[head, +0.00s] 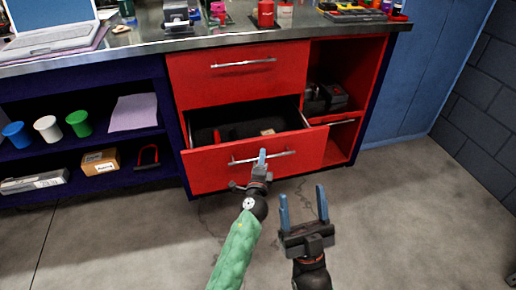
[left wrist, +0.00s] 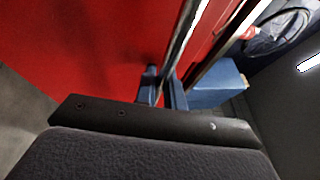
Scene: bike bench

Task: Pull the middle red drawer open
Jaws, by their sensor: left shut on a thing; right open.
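The middle red drawer (head: 210,168) stands well out from the cabinet, with dark insides and a few small items showing. My left gripper (head: 262,160) is shut on the drawer's metal bar handle (head: 283,153). In the left wrist view the handle (left wrist: 187,30) runs between the blue fingers of my left gripper (left wrist: 163,88), close to the red drawer front (left wrist: 100,45). My right gripper (head: 304,207) is open and empty, in front of the drawer and to the right, apart from it. The closed top red drawer (head: 235,85) is above.
A metal-topped bench (head: 140,48) carries a laptop (head: 50,28) and tools. Left shelves hold cups (head: 47,128) and a cardboard box (head: 101,162). An open red compartment at right holds a dark case (head: 325,98). The floor (head: 410,220) in front is clear.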

